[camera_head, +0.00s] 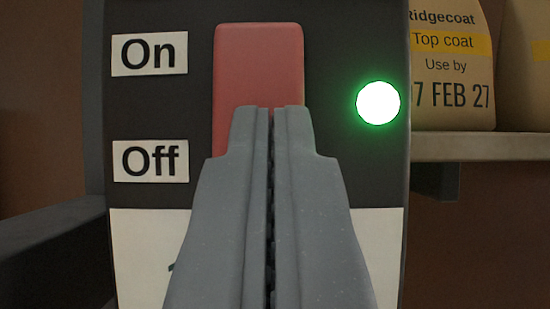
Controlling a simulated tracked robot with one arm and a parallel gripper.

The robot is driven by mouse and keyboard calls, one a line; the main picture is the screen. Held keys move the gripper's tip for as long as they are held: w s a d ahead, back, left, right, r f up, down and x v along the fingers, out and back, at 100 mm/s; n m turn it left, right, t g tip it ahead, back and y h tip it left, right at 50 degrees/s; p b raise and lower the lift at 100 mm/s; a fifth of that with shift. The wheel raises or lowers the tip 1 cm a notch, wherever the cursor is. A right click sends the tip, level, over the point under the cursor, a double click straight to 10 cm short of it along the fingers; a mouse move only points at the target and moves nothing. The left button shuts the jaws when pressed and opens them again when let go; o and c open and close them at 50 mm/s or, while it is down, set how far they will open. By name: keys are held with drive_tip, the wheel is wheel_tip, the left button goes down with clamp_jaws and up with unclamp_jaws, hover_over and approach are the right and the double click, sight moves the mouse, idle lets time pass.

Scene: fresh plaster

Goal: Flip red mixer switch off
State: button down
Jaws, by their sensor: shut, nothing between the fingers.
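The red mixer switch (258,65) is a tall rocker on a dark panel (335,40), in the upper middle of the view. An "On" label (149,54) is beside its upper part and an "Off" label (150,161) is lower down, both to the left. A round light (378,103) to the right of the switch glows green-white. My gripper (271,108) is shut and empty, its fingertips in front of the lower half of the switch. They hide that lower part, and I cannot tell whether they touch it.
A shelf (480,147) at the right holds a paper bag (450,85) marked "Ridgecoat Top coat", with part of another bag (528,60) beside it. A white area (380,245) lies below the dark panel. A dark grey bar (50,235) is at the lower left.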

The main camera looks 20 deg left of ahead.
drive_tip(key=shift+w, duration=0.1)
idle(0.3)
drive_tip(key=shift+w+a, duration=0.1)
drive_tip(key=shift+f, duration=0.1)
drive_tip(key=f+p+v, duration=0.1)
drive_tip(key=p+v, duration=0.1)
drive_tip(key=v, duration=1.1)
drive_tip(key=shift+w, duration=0.35)
drive_tip(key=shift+a, duration=0.1)
